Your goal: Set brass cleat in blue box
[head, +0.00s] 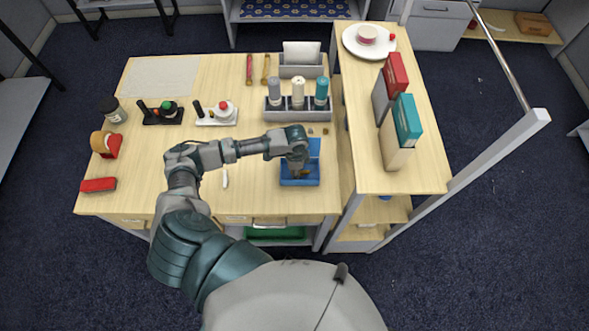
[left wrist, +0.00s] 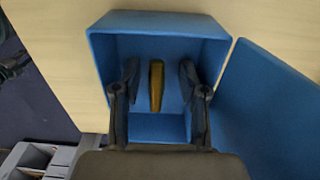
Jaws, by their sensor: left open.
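The blue box (head: 301,182) stands open near the front right of the wooden desk, and it fills the middle of the left wrist view (left wrist: 160,22). The brass cleat (left wrist: 156,86) is a narrow golden piece inside the box walls, standing lengthwise in that view. My left gripper (head: 298,170) reaches down into the box from above. Its two dark fingers (left wrist: 158,78) are open, one on each side of the cleat, with gaps showing between. Whether the cleat rests on the box floor is hard to tell. My right gripper is not in view.
A blue panel (left wrist: 270,105), seemingly the box's lid, lies beside the box. Behind is a grey holder (head: 283,113) with several bottles. A raised shelf (head: 420,175) with red and teal boxes borders the desk on the right. The desk's centre left is mostly clear.

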